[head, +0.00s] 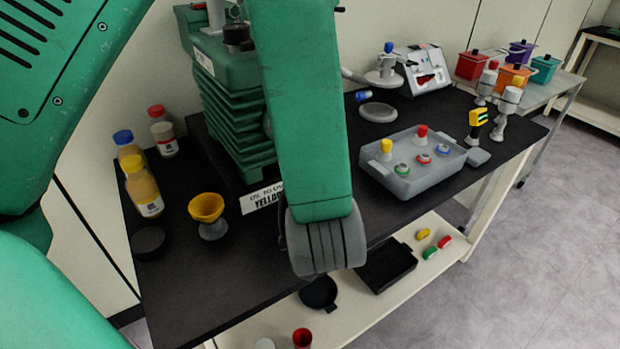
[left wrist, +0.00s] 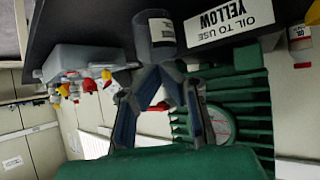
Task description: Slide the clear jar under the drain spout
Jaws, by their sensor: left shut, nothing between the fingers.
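The clear jar (left wrist: 155,40) shows in the left wrist view, which is upside down. It looks grey and see-through with a white patch, and stands on the black bench beside the "OIL TO USE YELLOW" label. My left gripper (left wrist: 158,70) is shut and empty, with its fingertips close to the jar's rim; I cannot tell whether they touch. In the head view my left forearm and wrist hide the fingers and the jar. The green finned pump (head: 235,110) stands behind; it also shows in the left wrist view (left wrist: 240,98). I cannot make out the drain spout. My right gripper is out of view.
A yellow cup (head: 207,208) on a grey foot and several bottles (head: 142,187) stand left of the pump. A grey tray (head: 413,165) with colored-topped items sits to the right. A lower shelf (head: 345,310) holds dark pans. The bench's front edge is close.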

